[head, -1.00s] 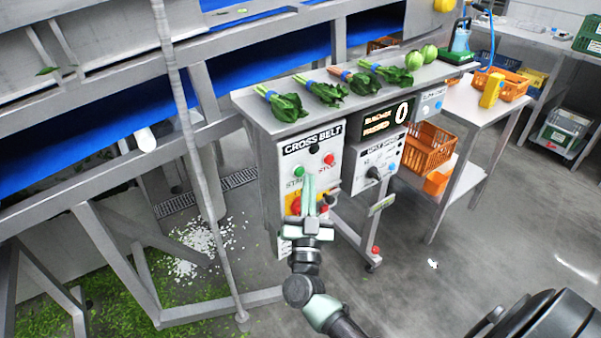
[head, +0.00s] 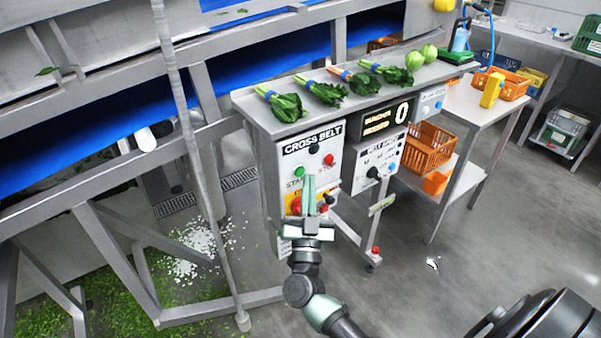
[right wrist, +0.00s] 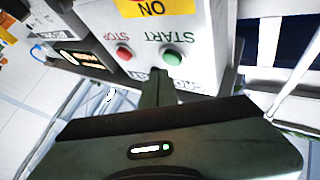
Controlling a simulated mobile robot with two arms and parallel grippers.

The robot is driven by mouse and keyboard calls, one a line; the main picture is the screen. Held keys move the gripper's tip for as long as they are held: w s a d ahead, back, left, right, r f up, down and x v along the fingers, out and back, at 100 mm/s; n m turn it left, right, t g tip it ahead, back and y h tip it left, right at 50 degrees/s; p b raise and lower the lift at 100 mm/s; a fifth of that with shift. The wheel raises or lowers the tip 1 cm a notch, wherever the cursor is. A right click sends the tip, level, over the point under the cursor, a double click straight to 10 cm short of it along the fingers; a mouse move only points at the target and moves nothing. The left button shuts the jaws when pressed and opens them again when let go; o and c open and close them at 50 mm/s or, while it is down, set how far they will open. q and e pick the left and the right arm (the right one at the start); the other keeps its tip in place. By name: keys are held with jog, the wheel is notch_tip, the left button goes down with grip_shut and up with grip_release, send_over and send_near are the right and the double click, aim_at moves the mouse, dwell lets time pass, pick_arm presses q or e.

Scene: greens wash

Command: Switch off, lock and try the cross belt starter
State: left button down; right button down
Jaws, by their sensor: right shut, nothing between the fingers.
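The cross belt starter (head: 327,160) is a white box labelled CROSS BELT under the bench top. It has a green START button (head: 299,171), a red STOP button (head: 329,159) and, lower, a red rotary switch part (head: 296,204) on a yellow plate. My right gripper (head: 310,178) is shut and empty in front of this panel. Its fingers hide part of the yellow plate and switch, so the switch position cannot be told. The right wrist view shows the green button (right wrist: 172,57), red button (right wrist: 123,52) and a yellow ON label (right wrist: 140,8) upside down. My left gripper is out of view.
Beside the starter is a belt speed panel (head: 378,160) with a black knob, under a counter display (head: 388,119). Leafy greens lie on the bench top (head: 262,117). Orange crates (head: 428,150) stand at the right. A conveyor frame (head: 120,250) stands at left.

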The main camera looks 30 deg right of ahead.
jog(key=shift+w, duration=0.15)
jog(key=shift+w, duration=0.3)
jog(key=shift+w, duration=0.4)
dwell(0.9)
jog(key=shift+s, duration=0.15)
jog(key=shift+s+p, duration=0.55)
jog(key=shift+s, duration=0.15)
jog(key=s+p, duration=0.2)
jog(key=s, duration=0.3)
jog(key=shift+d, duration=0.2)
